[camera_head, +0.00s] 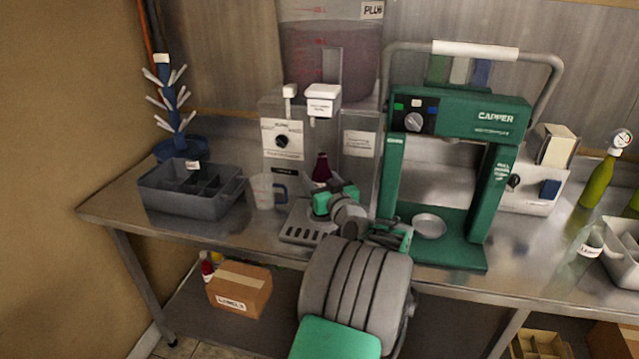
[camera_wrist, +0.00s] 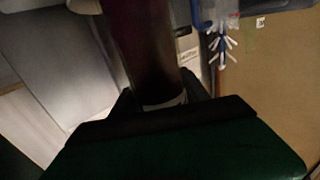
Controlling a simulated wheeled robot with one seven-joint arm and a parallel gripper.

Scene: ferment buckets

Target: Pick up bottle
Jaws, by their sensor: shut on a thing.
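A dark red bottle (camera_head: 321,167) shows at the filler machine in the middle of the steel table. Only its upper part shows in the head view; my gripper and arm hide the rest. My gripper (camera_head: 328,192) is shut on the bottle, in front of the filler and above its slotted drip tray (camera_head: 303,229). In the wrist view the dark bottle (camera_wrist: 142,45) runs up from between my fingers (camera_wrist: 163,103), with a pale band near the jaws. I cannot tell whether its base touches the tray.
A clear jug (camera_head: 264,192) and a grey divided crate (camera_head: 180,207) stand to the left, with a bottle drying tree (camera_head: 172,100) behind. The green capper (camera_head: 470,125) stands close on the right. Green bottles (camera_head: 598,180) stand at far right. A cardboard box (camera_head: 239,289) sits on the shelf below.

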